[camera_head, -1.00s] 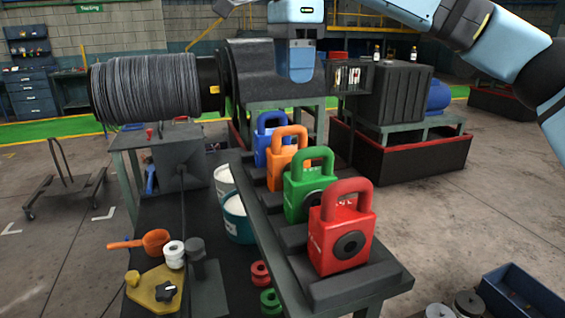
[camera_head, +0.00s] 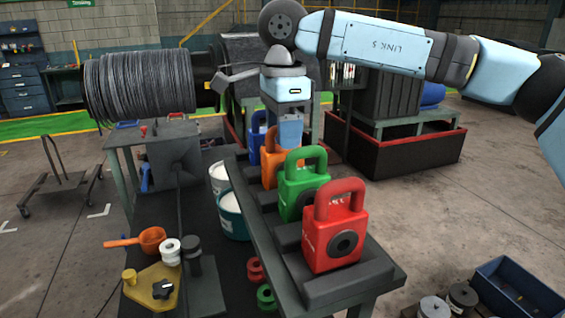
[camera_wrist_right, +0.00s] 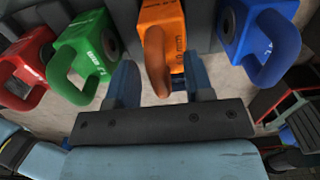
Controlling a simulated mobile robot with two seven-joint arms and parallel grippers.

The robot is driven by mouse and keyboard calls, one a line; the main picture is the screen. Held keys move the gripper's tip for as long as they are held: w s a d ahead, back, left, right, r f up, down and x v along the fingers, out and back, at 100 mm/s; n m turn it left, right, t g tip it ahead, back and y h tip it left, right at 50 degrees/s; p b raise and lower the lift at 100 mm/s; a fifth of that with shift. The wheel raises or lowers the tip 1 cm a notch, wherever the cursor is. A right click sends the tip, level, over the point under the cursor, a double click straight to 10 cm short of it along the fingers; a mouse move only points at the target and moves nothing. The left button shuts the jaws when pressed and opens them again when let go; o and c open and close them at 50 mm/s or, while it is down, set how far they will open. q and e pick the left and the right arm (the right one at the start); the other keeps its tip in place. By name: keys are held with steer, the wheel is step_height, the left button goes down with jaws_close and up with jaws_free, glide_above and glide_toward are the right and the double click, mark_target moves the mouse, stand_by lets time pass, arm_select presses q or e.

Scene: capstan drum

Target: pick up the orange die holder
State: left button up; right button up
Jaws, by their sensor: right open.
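The orange die holder (camera_head: 270,170) stands on the narrow shelf (camera_head: 262,222) between the blue and green ones. It is a block with a looped handle; its upper part is partly hidden by my right gripper in the head view. My right gripper (camera_head: 289,140) points down just above it and is open. In the right wrist view, the orange die holder (camera_wrist_right: 161,40) has its handle between the two spread fingers (camera_wrist_right: 160,88), with gaps on both sides. My left gripper is not in view.
Close neighbours are the green holder (camera_head: 302,188) and the blue holder (camera_head: 255,145); a red holder (camera_head: 336,225) stands nearest. A cable drum (camera_head: 140,85) stands behind.

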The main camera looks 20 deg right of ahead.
steer(key=shift+c, duration=0.4)
jaws_close()
steer(key=shift+r, duration=0.1)
steer(key=shift+w+r, duration=0.1)
